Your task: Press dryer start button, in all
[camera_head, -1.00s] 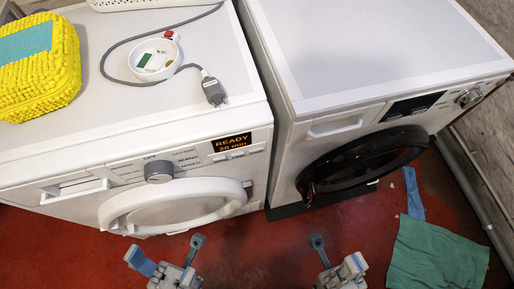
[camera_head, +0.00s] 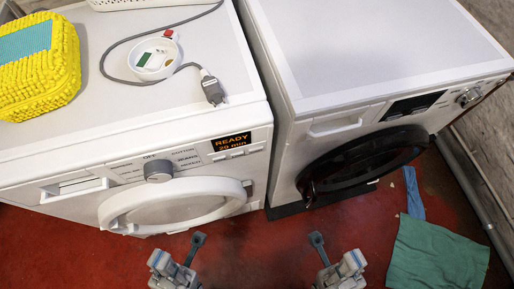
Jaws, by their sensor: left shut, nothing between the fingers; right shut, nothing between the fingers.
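The left white machine (camera_head: 60,160) has a lit display (camera_head: 232,142) reading READY 20 min, a row of small buttons (camera_head: 238,153) below it, a grey dial (camera_head: 158,171) and a closed white round door (camera_head: 172,206). Neither machine's label says which one is the dryer. My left gripper (camera_head: 181,252) is shut and empty, low in front of the white door and apart from it. My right gripper (camera_head: 335,251) is shut and empty over the red floor, below the right machine's front and touching nothing.
A second white machine (camera_head: 370,45) with a black round door (camera_head: 365,160) stands on the right. A yellow basket (camera_head: 45,85), a white dish (camera_head: 155,62) and a grey plug (camera_head: 212,90) lie on the left machine. A green cloth (camera_head: 435,255) lies on the floor.

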